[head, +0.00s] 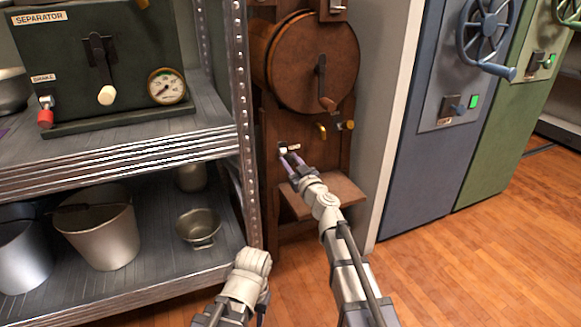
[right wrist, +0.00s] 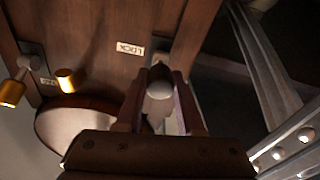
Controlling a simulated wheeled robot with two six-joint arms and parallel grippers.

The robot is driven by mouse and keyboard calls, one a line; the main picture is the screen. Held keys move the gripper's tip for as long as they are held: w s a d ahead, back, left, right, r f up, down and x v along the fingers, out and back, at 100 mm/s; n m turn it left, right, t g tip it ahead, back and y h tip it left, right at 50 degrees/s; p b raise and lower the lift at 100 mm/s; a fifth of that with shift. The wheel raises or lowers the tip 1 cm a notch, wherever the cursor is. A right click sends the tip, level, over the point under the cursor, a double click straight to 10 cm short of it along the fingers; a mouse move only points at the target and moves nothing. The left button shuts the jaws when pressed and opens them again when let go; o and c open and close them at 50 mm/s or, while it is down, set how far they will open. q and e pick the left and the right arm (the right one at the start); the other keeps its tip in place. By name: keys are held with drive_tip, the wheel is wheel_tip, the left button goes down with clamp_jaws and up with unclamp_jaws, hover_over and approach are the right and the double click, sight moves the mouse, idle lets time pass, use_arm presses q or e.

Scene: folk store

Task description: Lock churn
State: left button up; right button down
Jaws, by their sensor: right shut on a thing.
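The churn is a brown wooden barrel (head: 308,62) with a crank (head: 325,90) on its front, set in a wooden frame. Its pale lock knob (head: 283,148) is low on the frame, beside a small white label. In the right wrist view the label (right wrist: 130,48) reads LOCK upside down, and the grey rounded knob (right wrist: 160,82) sits between my fingers. My right gripper (head: 290,160) is shut on this knob. Part of my left arm shows at the bottom of the head view, but I cannot make out its gripper.
Brass knobs (head: 321,131) (head: 347,125) sit right of the lock, above a small wooden ledge (head: 335,193). A metal shelf (head: 120,160) with the separator (head: 100,60) and pails (head: 105,235) stands left. Blue (head: 430,130) and green (head: 510,130) cabinets stand right. Floor in front of them is clear.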

drive_tip(key=shift+a+f, duration=0.15)
idle(0.3)
drive_tip(key=c, duration=0.5)
unclamp_jaws()
drive_tip(key=shift+b+v, duration=0.65)
drive_tip(key=shift+v, duration=3.3)
drive_tip(key=shift+f, duration=0.15)
drive_tip(key=shift+c, duration=0.2)
